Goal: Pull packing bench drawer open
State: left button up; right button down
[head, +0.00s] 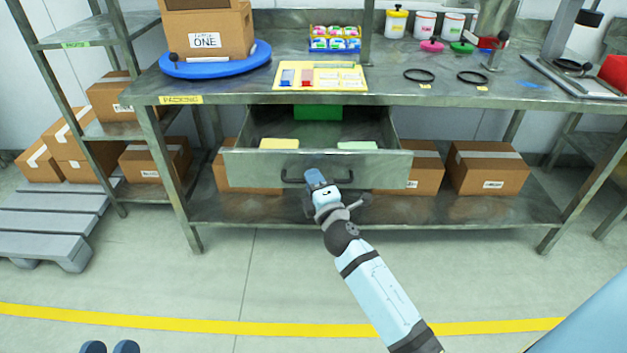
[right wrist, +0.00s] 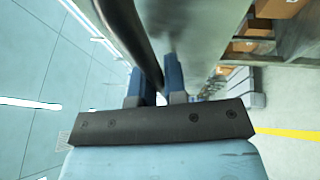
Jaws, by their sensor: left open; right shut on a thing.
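The packing bench (head: 215,97) is a grey metal table across the head view. Its drawer (head: 245,167) stands pulled out under the top, showing a yellow block (head: 279,144), a pale green block (head: 357,146) and a green thing (head: 318,112) at the back. The dark bar handle (head: 291,180) is on the drawer front. My right gripper (head: 316,178) is shut on the handle. In the right wrist view the handle (right wrist: 130,35) runs down between the blue fingertips (right wrist: 157,75). My left gripper (head: 109,347) is open and empty at the bottom left edge, far from the drawer.
Brown boxes (head: 487,170) stand on the lower shelf (head: 440,208) behind and beside the drawer. A blue turntable (head: 215,64) with boxes, a yellow board (head: 320,82) and tubs (head: 424,25) are on the bench. A grey pallet (head: 50,225) lies left. The floor in front is clear.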

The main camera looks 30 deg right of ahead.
pick_arm(q)
jog(key=shift+s+a, duration=0.15)
jog(key=shift+s, duration=0.1)
pick_arm(e)
jog(key=shift+s+a, duration=0.1)
jog(key=shift+s, duration=0.15)
pick_arm(q)
jog(key=shift+r, duration=0.1)
pick_arm(e)
jog(key=c, duration=1.4)
grip_release()
jog(key=shift+c, duration=0.2)
